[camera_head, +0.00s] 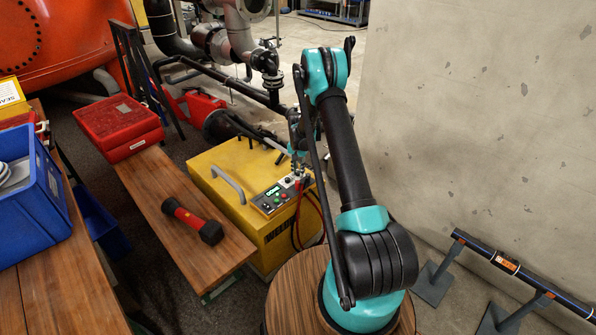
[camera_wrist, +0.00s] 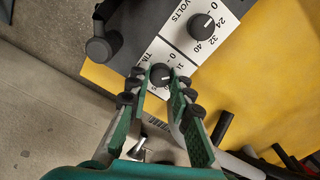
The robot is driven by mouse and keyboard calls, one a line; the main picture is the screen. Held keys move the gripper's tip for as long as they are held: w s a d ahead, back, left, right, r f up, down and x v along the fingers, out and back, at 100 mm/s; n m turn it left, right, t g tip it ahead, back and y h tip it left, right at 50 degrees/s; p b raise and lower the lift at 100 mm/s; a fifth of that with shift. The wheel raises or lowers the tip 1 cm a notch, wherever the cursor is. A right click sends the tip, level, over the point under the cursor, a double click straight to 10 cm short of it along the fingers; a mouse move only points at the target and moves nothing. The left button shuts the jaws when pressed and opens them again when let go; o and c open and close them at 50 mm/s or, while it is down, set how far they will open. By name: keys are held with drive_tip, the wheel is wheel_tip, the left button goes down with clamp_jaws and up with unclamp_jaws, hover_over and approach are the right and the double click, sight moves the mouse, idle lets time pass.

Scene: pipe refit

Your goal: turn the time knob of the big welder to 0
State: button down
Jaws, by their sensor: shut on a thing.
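The big welder (camera_head: 228,181) is a yellow box with a grey handle and a control panel (camera_head: 268,202) on its top front edge. In the wrist view the black time knob (camera_wrist: 160,72) sits on a white scale marked TIME. My gripper (camera_wrist: 159,84) reaches down to it with one green finger on each side, shut on the knob. The fingers cover part of the scale, and the knob's exact setting is hard to read. In the head view my gripper (camera_head: 299,172) is over the panel's right end, and the knob is hidden there.
The volts knob (camera_wrist: 202,26) stands close beside the time knob. Red and black cables (camera_head: 297,215) hang at the welder's front. A wooden bench with a red-and-black tool (camera_head: 190,220) and a red case (camera_head: 118,125) is left. A concrete wall (camera_head: 470,110) rises right.

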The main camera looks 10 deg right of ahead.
sight(298, 172)
drive_tip(key=shift+n, duration=0.3)
drive_tip(key=n, duration=0.4)
drive_tip(key=shift+n, duration=1.6)
drive_tip(key=c, duration=1.3)
unclamp_jaws()
drive_tip(key=shift+c, duration=0.2)
wheel_tip(298, 172, up, 12)
